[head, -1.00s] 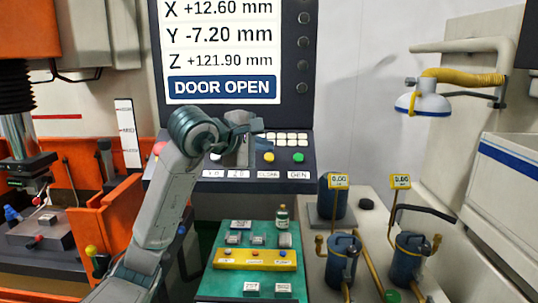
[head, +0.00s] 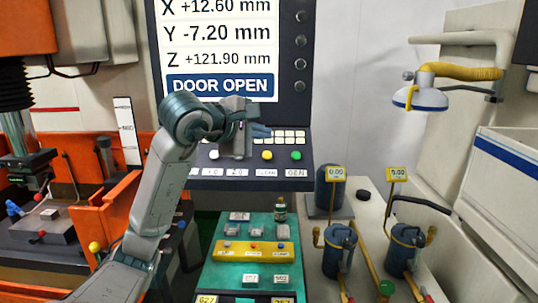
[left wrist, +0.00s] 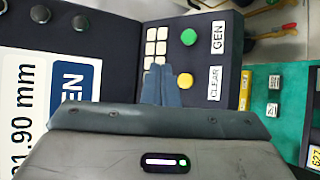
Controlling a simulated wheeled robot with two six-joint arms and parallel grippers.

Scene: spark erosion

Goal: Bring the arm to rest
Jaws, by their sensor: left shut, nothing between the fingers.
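My left arm comes in from the lower left in the head view, bent up at its elbow. My left gripper (head: 261,131) is in front of the machine's control panel (head: 225,172), just below the screen. Its fingers are closed together with nothing between them. In the left wrist view the closed fingertips (left wrist: 168,84) appear over the panel beside the white keys and the yellow button (left wrist: 185,81). I cannot tell whether they touch the panel. My right gripper is not in view.
The screen (head: 219,40) reads DOOR OPEN. A green mat (head: 235,262) with a yellow block (head: 254,253) and small parts lies below the arm. Blue canisters (head: 340,255) with gauges stand to the right. The orange machine tank (head: 110,222) is at the left.

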